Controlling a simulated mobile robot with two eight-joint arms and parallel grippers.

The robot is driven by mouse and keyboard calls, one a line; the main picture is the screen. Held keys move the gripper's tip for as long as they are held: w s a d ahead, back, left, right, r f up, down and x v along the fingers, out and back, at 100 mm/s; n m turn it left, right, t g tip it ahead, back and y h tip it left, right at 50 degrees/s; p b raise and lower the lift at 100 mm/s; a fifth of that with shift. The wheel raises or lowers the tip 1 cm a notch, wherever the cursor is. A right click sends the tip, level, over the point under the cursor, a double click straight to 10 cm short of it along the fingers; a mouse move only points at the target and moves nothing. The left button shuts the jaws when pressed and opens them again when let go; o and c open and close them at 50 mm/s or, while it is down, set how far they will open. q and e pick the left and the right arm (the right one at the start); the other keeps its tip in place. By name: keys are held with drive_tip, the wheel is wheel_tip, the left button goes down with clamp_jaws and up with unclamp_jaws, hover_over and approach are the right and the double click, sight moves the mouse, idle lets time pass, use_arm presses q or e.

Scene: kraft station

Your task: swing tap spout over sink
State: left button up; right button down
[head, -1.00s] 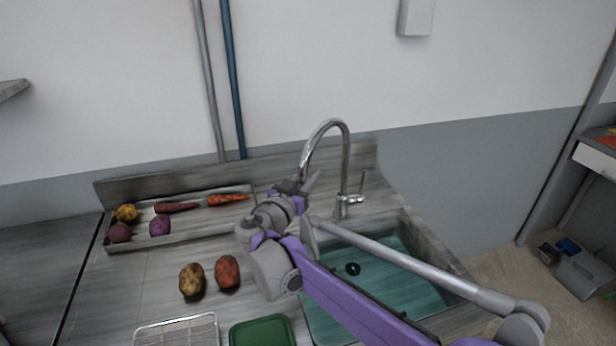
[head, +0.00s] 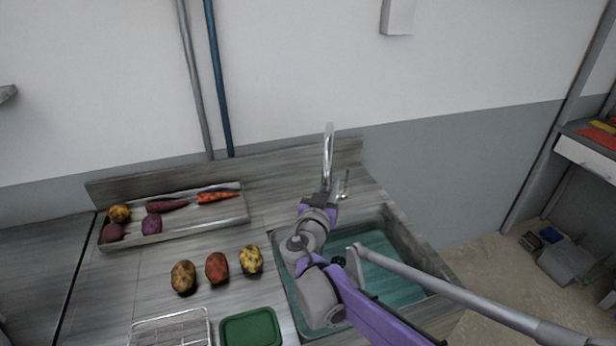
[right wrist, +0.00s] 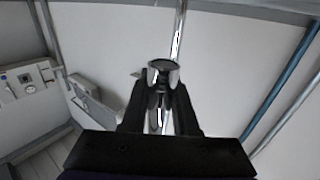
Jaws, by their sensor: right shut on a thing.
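The chrome tap spout (head: 328,152) stands at the back of the sink, its arch seen nearly edge-on and pointing toward the front. It also shows in the right wrist view (right wrist: 163,70), between the fingers. My right gripper (head: 321,194) is shut on the spout's hanging end, above the rear left part of the sink. The sink (head: 390,243) is a rectangular basin with a teal floor, partly covered by my right arm. The tap lever (head: 345,184) stands just right of the spout. My left gripper is not in view.
A tray (head: 180,226) of vegetables lies at the back left. Three potatoes, including a yellow one (head: 251,260), lie left of the sink. A green lid-like item (head: 250,328) and a wire rack (head: 170,330) lie in front. The wall stands close behind.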

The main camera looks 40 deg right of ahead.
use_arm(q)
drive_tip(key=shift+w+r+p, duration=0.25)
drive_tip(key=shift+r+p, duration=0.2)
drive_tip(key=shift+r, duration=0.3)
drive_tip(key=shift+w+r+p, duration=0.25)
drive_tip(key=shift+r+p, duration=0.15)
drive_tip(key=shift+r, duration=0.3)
use_arm(e)
drive_tip(key=shift+s+d, duration=0.5)
drive_tip(key=shift+d, duration=0.25)
drive_tip(key=shift+s+d, duration=0.55)
drive_tip(key=shift+d, duration=0.25)
drive_tip(key=shift+s+d, duration=0.5)
drive_tip(key=shift+d, duration=0.35)
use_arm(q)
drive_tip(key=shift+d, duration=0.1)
use_arm(e)
drive_tip(key=shift+r, duration=0.1)
drive_tip(key=c, duration=0.7)
unclamp_jaws()
drive_tip(key=shift+w, duration=0.1)
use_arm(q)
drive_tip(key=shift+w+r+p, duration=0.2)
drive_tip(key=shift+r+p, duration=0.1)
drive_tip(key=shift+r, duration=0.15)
use_arm(e)
drive_tip(key=v, duration=1.1)
drive_tip(key=shift+d, duration=0.1)
